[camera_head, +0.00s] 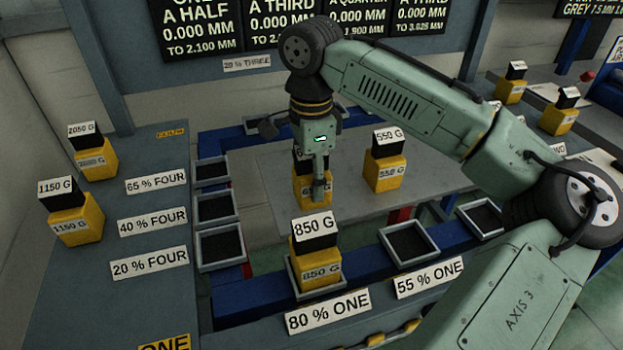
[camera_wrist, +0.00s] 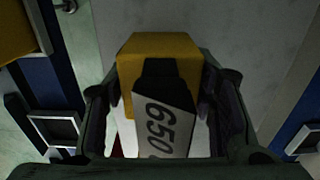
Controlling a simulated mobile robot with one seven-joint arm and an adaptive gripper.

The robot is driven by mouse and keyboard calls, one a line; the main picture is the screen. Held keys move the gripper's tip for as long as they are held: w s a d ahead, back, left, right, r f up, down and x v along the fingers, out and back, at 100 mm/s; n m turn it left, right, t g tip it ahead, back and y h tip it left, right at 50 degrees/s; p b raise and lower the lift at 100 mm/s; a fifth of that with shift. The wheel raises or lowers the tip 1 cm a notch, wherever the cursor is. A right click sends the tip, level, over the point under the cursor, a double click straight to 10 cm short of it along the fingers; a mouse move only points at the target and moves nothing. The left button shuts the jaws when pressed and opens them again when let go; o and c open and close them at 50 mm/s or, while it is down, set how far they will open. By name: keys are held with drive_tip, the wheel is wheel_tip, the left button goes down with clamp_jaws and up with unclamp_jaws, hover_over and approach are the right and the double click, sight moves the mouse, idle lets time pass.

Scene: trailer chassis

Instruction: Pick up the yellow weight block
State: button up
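A yellow weight block with a black top and a label reading 650 (camera_wrist: 160,48) stands in the middle of the wrist view. It also shows in the head view (camera_head: 301,190), upright on the grey plate and partly hidden behind my gripper. My gripper (camera_head: 318,188) points down over this block. In the wrist view its two fingers (camera_wrist: 160,85) stand wide apart, one on each side of the block. A gap shows between the fingers and the black top. Contact with the yellow sides cannot be made out.
A 550 G block (camera_head: 385,172) stands to the right on the same grey plate (camera_head: 430,170). An 850 G block (camera_head: 318,268) sits in a tray in front. Blocks of 1150 G (camera_head: 75,220) and 2050 G (camera_head: 97,160) stand on the left bench. Empty trays (camera_head: 408,243) line the edges.

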clamp_jaws()
idle(0.4)
